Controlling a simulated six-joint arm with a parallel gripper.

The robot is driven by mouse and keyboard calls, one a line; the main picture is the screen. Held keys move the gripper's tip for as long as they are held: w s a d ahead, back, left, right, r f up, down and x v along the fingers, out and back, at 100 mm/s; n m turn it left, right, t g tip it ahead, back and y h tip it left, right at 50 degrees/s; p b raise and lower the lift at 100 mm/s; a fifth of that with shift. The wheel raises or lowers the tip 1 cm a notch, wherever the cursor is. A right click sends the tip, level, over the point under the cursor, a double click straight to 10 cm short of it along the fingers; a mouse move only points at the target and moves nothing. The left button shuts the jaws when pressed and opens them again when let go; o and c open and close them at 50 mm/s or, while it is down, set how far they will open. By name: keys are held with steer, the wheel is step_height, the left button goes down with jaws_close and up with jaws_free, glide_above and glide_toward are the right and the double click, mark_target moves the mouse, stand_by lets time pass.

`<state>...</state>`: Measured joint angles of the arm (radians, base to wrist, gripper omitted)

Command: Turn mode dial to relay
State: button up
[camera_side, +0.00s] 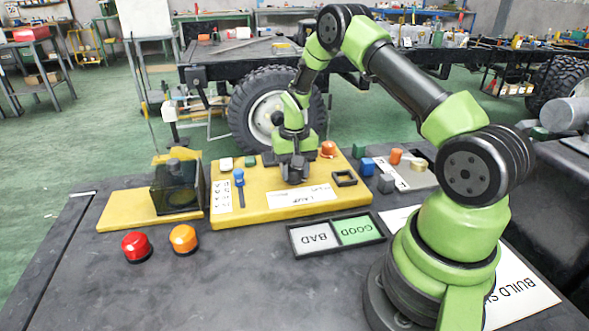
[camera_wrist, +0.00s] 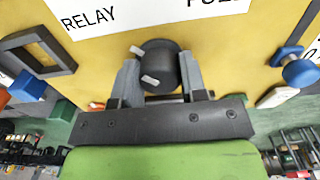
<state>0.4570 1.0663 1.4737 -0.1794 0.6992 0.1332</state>
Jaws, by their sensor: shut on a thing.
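The mode dial (camera_wrist: 165,68) is a round black knob with light marks on the yellow panel (camera_wrist: 110,62). In the wrist view my gripper (camera_wrist: 160,60) has one finger on each side of the dial and is shut on it. One light mark points up and left, towards the word on the RELAY label (camera_wrist: 88,18); another lies on the knob's face. A second word at the top right is cut off by the picture edge. In the side view my gripper (camera_side: 295,172) reaches down onto the yellow panel (camera_side: 250,208), with the dial mostly hidden.
A blue-topped lever (camera_side: 239,178) stands left of the dial in the side view, and a black square frame (camera_side: 344,178) right of it. Red (camera_side: 136,246) and orange (camera_side: 183,238) buttons and a GOOD/BAD tray (camera_side: 337,247) sit in front of the panel.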

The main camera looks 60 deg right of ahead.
steer(key=o, duration=0.9)
step_height(320, 180, up, 9)
steer(key=shift+r, duration=0.5)
